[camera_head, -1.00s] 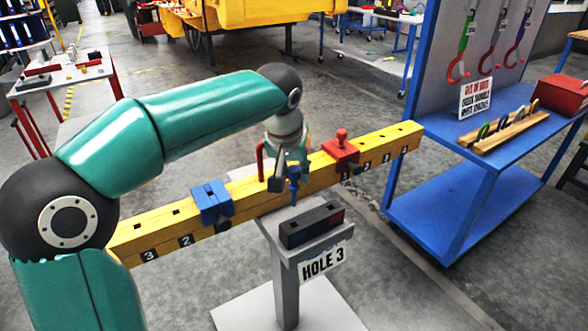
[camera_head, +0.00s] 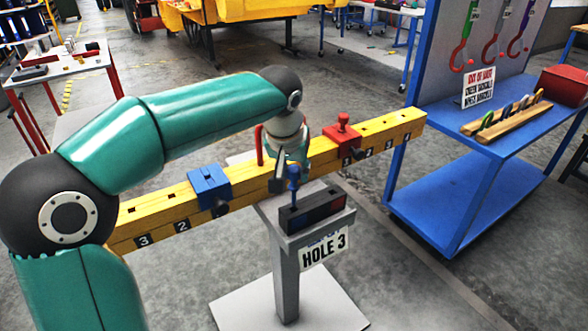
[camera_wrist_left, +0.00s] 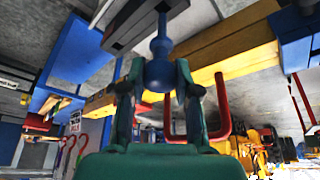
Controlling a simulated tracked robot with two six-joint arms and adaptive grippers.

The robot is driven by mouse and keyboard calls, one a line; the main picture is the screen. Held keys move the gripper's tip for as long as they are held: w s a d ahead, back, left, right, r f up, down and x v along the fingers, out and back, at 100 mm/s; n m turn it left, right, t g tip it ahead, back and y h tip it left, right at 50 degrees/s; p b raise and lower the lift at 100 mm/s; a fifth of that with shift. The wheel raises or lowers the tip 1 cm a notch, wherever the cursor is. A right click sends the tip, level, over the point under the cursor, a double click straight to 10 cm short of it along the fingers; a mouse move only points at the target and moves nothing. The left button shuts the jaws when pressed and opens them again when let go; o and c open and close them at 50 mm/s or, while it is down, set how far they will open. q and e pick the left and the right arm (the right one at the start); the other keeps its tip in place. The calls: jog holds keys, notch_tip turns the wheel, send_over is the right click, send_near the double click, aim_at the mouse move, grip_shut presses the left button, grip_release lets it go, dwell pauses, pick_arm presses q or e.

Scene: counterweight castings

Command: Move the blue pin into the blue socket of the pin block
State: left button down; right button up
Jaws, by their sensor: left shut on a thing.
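My left gripper (camera_head: 285,172) is shut on the blue pin (camera_head: 294,178), which hangs upright with its shaft pointing down. My right gripper is out of view.
A yellow numbered beam (camera_head: 260,175) runs behind the block, with a blue slider (camera_head: 209,187) and a red slider (camera_head: 342,135) on it. A "HOLE 3" sign (camera_head: 323,248) is on the pedestal. A blue cart (camera_head: 450,200) stands at the right.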

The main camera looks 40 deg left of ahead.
aim_at(293, 187)
pick_arm(q)
jog(key=shift+f+b, duration=2.25)
jog(key=shift+f, duration=0.7)
jog(key=c, duration=0.8)
grip_release()
jog(key=shift+o, duration=0.2)
jog(key=v, duration=1.1)
jog(key=shift+s+r, duration=0.2)
jog(key=shift+r, duration=0.15)
